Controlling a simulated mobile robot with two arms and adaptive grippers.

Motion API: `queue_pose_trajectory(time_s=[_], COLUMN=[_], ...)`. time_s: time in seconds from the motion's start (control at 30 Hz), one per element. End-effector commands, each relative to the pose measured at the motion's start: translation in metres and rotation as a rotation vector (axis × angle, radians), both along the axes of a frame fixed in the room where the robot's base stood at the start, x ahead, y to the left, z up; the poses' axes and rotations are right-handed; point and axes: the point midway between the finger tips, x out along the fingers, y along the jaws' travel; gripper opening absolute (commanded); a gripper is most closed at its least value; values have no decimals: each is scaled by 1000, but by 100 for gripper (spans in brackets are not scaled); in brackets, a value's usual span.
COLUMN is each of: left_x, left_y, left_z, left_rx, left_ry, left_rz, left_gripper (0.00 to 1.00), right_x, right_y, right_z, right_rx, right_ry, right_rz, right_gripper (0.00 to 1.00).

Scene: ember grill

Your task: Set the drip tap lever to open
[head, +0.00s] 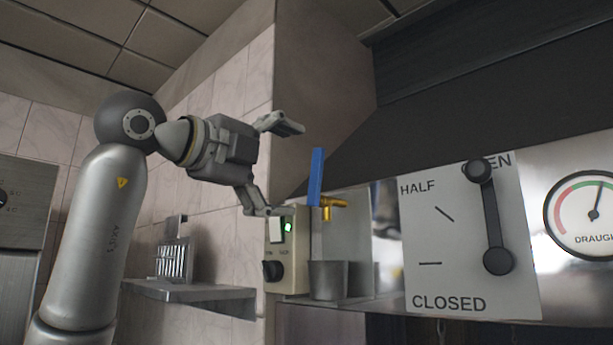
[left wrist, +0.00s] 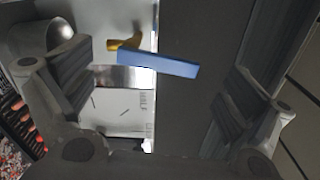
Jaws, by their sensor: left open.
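The drip tap has a flat blue lever (head: 317,177) that stands upright above a brass tap body (head: 331,206). In the left wrist view the blue lever (left wrist: 158,62) lies in the gap between my fingers, with the brass tap (left wrist: 125,43) at its left end. My left gripper (head: 278,166) is open and empty. It is just left of the lever in the head view, its fingers pointing towards it, with no contact visible. My fingers also frame the left wrist view (left wrist: 160,90). My right gripper is not in view.
A grey cup (head: 327,281) stands below the tap. A switch box (head: 287,252) with a green light and black knob is left of it. To the right are a HALF/OPEN/CLOSED plate (head: 440,245) with a black lever (head: 490,215) and a draught gauge (head: 590,215). A dark hood (head: 480,125) overhangs.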

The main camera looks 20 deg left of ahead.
Motion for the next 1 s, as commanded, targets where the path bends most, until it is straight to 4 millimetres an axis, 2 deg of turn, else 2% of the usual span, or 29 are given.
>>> queue_pose_trajectory(time_s=[0.1,0.33,0.5,1.0], left_x=[-25,-53,-58,-58], left_y=[10,20,21,21], left_z=[1,1,0,0], left_rx=[-1,-3,-2,-1], left_ry=[-4,-1,-2,-1], left_rz=[2,2,1,1], left_gripper=[100,100,100,100], right_x=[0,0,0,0], right_y=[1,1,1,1], right_z=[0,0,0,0], right_rx=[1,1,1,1], right_ry=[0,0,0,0], right_rz=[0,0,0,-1], right_gripper=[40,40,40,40])
